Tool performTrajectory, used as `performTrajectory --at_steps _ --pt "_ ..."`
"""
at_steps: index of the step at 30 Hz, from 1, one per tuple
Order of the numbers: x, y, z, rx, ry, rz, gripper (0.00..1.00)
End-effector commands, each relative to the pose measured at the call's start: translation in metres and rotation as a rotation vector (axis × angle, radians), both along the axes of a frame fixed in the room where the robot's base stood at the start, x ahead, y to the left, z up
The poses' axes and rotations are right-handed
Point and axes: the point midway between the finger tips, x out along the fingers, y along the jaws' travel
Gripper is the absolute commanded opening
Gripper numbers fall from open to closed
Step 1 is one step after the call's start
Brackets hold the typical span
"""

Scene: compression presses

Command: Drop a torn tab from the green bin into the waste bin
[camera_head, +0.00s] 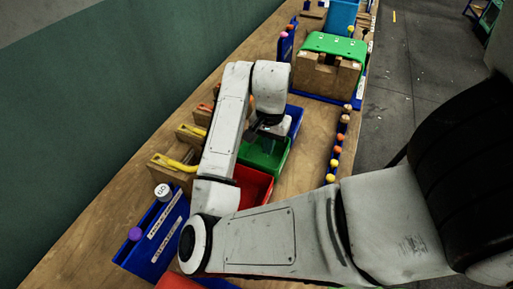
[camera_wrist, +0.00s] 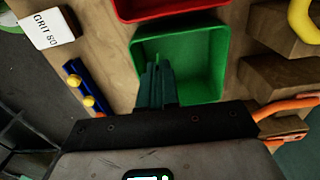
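The green bin (camera_head: 262,158) sits on the wooden bench, with my gripper over it. In the wrist view the green bin (camera_wrist: 207,78) lies below my gripper (camera_wrist: 155,72), whose dark fingers are close together over its left side. A thin bright green sliver shows at the fingertips; I cannot tell whether it is a torn tab or part of the bin. No separate tab can be made out on the bin floor. I cannot tell which container is the waste bin.
A red bin (camera_head: 252,186) and a blue bin (camera_head: 294,118) stand on either side of the green one. Wooden blocks with yellow (camera_head: 176,162) and orange clamps line the left. A blue strip with orange and yellow balls (camera_head: 336,152) runs along the right edge.

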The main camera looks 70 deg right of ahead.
Motion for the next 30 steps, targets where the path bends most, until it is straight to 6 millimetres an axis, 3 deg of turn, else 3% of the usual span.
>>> performTrajectory --at_steps 6,12,30 --pt "-0.044 0.014 0.019 0.0 -0.001 -0.007 0.0" --pt "-0.069 0.021 0.029 0.0 0.003 -0.006 0.0" --pt "-0.077 0.024 0.033 0.0 0.004 -0.001 0.0"
